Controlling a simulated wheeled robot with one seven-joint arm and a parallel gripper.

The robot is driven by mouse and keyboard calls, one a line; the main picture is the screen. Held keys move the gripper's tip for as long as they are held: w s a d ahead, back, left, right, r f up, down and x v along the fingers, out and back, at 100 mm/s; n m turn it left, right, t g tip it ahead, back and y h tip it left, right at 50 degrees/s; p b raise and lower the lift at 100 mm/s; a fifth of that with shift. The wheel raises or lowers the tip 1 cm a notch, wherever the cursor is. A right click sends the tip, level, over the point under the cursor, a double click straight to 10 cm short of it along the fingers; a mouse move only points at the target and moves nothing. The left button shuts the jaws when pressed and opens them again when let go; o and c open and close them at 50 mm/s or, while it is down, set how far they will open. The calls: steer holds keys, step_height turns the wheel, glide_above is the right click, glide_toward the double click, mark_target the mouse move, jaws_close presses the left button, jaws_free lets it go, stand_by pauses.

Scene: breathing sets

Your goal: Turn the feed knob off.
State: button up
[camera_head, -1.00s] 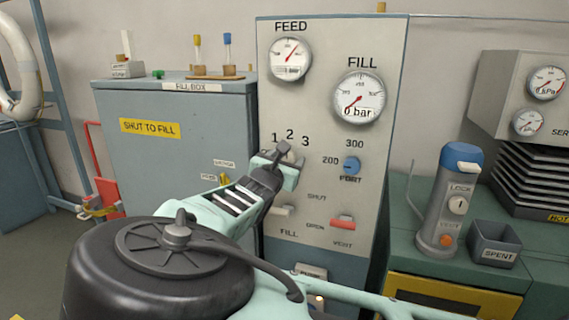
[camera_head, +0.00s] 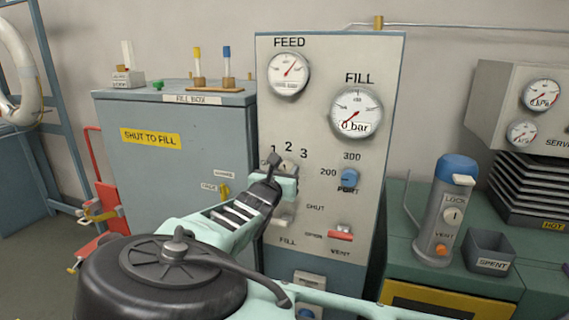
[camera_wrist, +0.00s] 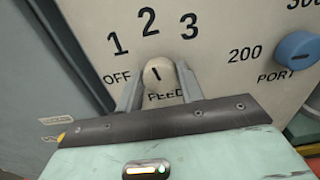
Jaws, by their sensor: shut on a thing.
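The feed knob (camera_wrist: 158,72) is a round cream knob with a dark line. In the wrist view its line stands nearly upright, leaning slightly left, roughly toward the 2. OFF is printed to its left, 1, 2 and 3 arc above it, and FEED is below. My gripper (camera_wrist: 159,84) is shut on the knob, one finger at each side. In the head view my gripper (camera_head: 279,174) is at the panel (camera_head: 318,110) below the numbers and partly hides the knob. The FEED gauge (camera_head: 289,74) above has its needle up and to the right.
A blue PORT knob (camera_head: 349,177) is to the right of the gripper. A red VENT lever (camera_head: 340,233) and a pale FILL lever (camera_head: 282,220) sit lower. The FILL gauge (camera_head: 356,112) reads 0 bar. The fill box (camera_head: 175,170) stands left of the panel.

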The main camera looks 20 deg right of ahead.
steer(key=n+p, duration=0.3)
steer(key=p, duration=0.2)
steer(key=shift+r+n, duration=0.3)
steer(key=shift+n, duration=0.1)
steer(key=n+p, duration=0.3)
steer(key=p, duration=0.1)
steer(key=shift+f, duration=0.1)
steer(key=n+p, duration=0.1)
steer(key=n, duration=0.1)
steer(key=n+p, duration=0.2)
steer(key=n, duration=0.1)
steer(key=shift+a+f, duration=0.1)
steer(key=shift+f, duration=0.1)
steer(key=shift+f+n+p, duration=0.2)
steer(key=shift+n+p, duration=0.85)
steer(key=shift+n, duration=0.75)
steer(key=o, duration=1)
steer(key=b+v, duration=0.5)
steer(key=v, duration=1.2)
steer(key=shift+s+a, duration=0.1)
steer(key=shift+a, duration=0.05)
